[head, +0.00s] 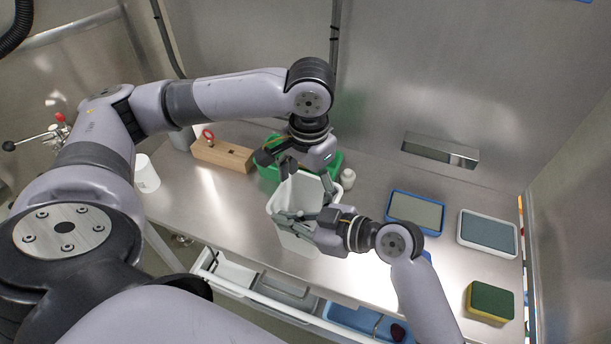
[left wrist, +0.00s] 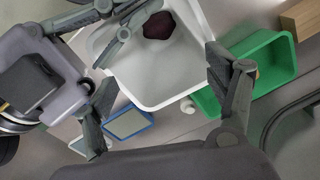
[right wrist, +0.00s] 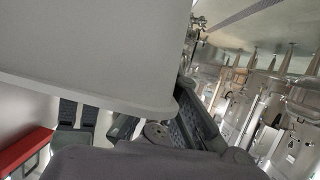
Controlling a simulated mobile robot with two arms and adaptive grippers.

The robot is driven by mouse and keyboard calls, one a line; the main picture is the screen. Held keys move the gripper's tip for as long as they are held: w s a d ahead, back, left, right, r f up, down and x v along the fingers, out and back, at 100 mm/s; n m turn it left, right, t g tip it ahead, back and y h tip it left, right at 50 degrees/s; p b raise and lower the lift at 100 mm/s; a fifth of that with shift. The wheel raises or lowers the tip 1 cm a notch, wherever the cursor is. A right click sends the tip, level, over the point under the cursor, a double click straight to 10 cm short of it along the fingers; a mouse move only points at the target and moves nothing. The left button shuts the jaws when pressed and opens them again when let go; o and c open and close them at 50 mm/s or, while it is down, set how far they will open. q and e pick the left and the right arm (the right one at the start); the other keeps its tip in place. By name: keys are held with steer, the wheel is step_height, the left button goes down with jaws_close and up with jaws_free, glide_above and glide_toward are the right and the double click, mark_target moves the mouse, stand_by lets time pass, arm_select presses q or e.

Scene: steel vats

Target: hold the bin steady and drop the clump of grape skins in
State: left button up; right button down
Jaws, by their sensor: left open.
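The white bin (head: 302,243) stands on the steel worktop, under my grippers. In the left wrist view, the dark maroon clump of grape skins (left wrist: 158,25) lies inside the bin (left wrist: 150,85), apart from my left fingers. My left gripper (head: 305,172) is above the bin with its fingers spread and nothing between them. My right gripper (head: 292,222) is at the bin's near side, one finger over the rim inside and the other outside, shut on the wall. The bin's wall fills much of the right wrist view (right wrist: 90,50) and hides most of the contact.
A green bin (head: 268,172) is behind the white one, near a wooden block (head: 222,154) and a small white bottle (head: 347,178). Blue (head: 415,210) and white (head: 487,233) trays and a sponge (head: 490,301) lie to the right. An open drawer (head: 290,290) with compartments is in front.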

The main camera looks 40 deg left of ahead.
arm_select(q)
steer(key=shift+r, duration=0.1)
step_height(320, 180, up, 12)
stand_by(0.5)
steer(key=shift+d, duration=0.1)
arm_select(e)
steer(key=c, duration=1.7)
jaws_free()
steer(key=v, duration=1.2)
